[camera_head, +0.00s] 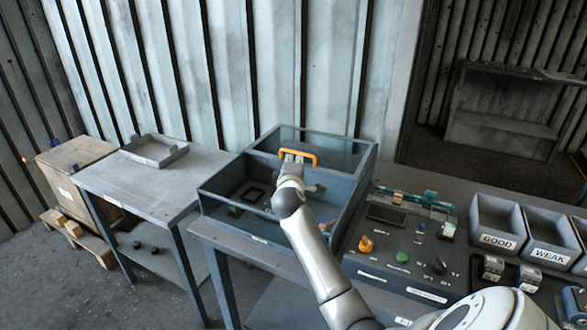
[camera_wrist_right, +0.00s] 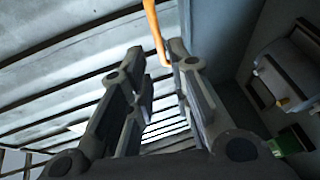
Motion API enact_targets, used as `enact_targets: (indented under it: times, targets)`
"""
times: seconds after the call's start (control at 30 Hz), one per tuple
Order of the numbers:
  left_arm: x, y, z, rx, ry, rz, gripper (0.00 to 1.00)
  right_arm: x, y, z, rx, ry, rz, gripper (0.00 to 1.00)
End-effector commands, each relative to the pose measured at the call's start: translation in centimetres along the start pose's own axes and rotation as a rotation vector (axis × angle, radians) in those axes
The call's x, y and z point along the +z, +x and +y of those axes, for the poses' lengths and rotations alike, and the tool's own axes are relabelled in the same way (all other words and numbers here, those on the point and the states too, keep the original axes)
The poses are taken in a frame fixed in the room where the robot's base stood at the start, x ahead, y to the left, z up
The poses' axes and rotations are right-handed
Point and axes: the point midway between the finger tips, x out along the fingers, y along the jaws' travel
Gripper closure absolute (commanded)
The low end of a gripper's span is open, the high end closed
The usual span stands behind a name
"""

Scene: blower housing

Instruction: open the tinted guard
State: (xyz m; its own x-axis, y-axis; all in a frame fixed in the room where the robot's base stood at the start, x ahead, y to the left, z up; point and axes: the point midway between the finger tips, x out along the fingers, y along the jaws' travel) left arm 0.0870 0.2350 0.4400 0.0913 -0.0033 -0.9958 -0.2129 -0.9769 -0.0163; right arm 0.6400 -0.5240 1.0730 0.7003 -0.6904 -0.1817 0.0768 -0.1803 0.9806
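The tinted guard (camera_head: 340,150) is a dark see-through panel over the rear part of a grey box-shaped housing (camera_head: 204,203) on the bench. Its orange handle (camera_head: 298,153) is a bar on the near side of the panel. My right gripper (camera_head: 298,165) is at the handle, over the box. In the right wrist view, the orange handle (camera_wrist_right: 153,30) reaches down to the fingertips of my right gripper (camera_wrist_right: 157,55). The fingers stand apart with a clear gap. I cannot tell whether they touch the handle. My left gripper is not in view.
A control panel with an orange knob (camera_head: 366,243) and a green button (camera_head: 402,257) lies right of the housing. Grey bins labelled GOOD (camera_head: 497,240) and WEAK (camera_head: 550,253) stand further right. A side table (camera_head: 150,180) with a shallow tray (camera_head: 155,150) stands left.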

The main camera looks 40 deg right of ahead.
Motion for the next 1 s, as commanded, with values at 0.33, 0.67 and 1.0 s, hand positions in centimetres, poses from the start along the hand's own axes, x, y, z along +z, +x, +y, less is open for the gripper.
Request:
enact_targets:
  times: [0.33, 0.67, 1.0]
  targets:
    - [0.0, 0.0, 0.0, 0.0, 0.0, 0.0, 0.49, 0.0, -2.1, -0.1, -0.001, 0.0, 0.0, 0.81]
    - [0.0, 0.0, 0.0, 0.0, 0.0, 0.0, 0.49, 0.0, -2.1, -0.1, -0.001, 0.0, -0.001, 0.81]
    - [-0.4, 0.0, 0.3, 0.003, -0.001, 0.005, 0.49, 0.0, -2.1, -0.1, -0.001, 0.0, 0.0, 0.81]
